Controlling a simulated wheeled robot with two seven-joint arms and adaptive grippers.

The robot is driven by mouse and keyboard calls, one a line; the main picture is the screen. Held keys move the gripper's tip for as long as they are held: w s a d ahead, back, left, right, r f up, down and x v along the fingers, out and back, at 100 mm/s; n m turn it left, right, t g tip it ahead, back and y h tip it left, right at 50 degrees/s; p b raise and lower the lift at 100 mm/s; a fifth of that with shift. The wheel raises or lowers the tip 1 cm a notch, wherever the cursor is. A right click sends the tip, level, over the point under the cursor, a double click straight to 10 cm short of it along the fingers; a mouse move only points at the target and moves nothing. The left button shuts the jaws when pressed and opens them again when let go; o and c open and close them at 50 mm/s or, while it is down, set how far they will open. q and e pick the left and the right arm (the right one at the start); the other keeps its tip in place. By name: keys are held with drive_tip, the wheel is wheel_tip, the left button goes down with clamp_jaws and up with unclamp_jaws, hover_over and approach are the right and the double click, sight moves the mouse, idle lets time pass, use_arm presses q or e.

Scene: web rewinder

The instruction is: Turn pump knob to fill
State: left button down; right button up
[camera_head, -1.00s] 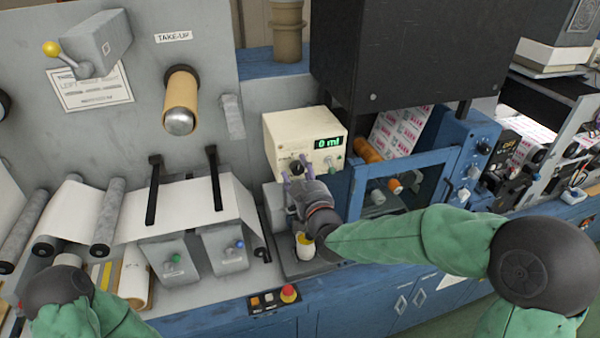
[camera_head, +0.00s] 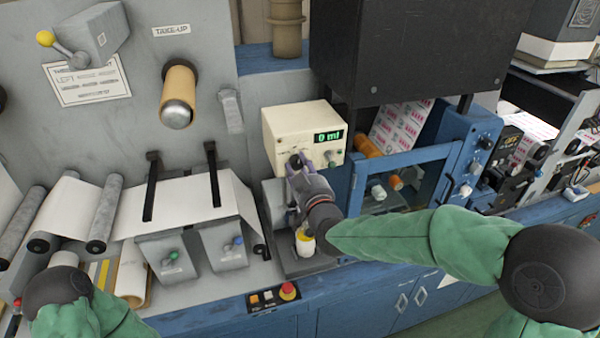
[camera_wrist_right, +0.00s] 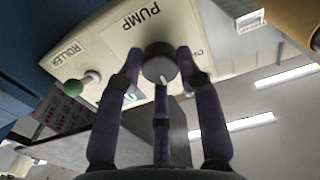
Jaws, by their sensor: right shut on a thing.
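The cream pump box (camera_head: 284,128) stands on the machine bench, its green display reading 0 ml. My right gripper (camera_head: 296,165) is at the left of the box's front face. In the right wrist view, the round grey pump knob (camera_wrist_right: 160,66), with a white pointer mark, sits between the fingers of my right gripper (camera_wrist_right: 160,80), below the PUMP label. The fingers are shut on the knob. A green-tipped toggle marked ROLLER (camera_wrist_right: 73,87) is beside it. A yellow and white cup (camera_head: 305,243) stands below my right gripper. My left gripper is not visible; only its arm shows at lower left.
A red button (camera_head: 289,291) is on the front ledge. A blue-framed window (camera_head: 405,180) is close to the right of the pump, beside my right arm.

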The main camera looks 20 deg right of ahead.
drive_tip(key=m+b, duration=0.4)
drive_tip(key=b, duration=0.2)
drive_tip(key=shift+r+m, duration=0.1)
drive_tip(key=shift+m, duration=0.3)
drive_tip(key=shift+d+r+m+b, duration=0.1)
drive_tip(key=shift+r+m+b, duration=0.05)
drive_tip(key=shift+m+b, duration=0.9)
drive_tip(key=shift+m, duration=0.25)
drive_tip(key=shift+r, duration=0.15)
drive_tip(key=o, duration=1.1)
drive_tip(key=shift+o, duration=0.2)
drive_tip(key=shift+f, duration=0.25)
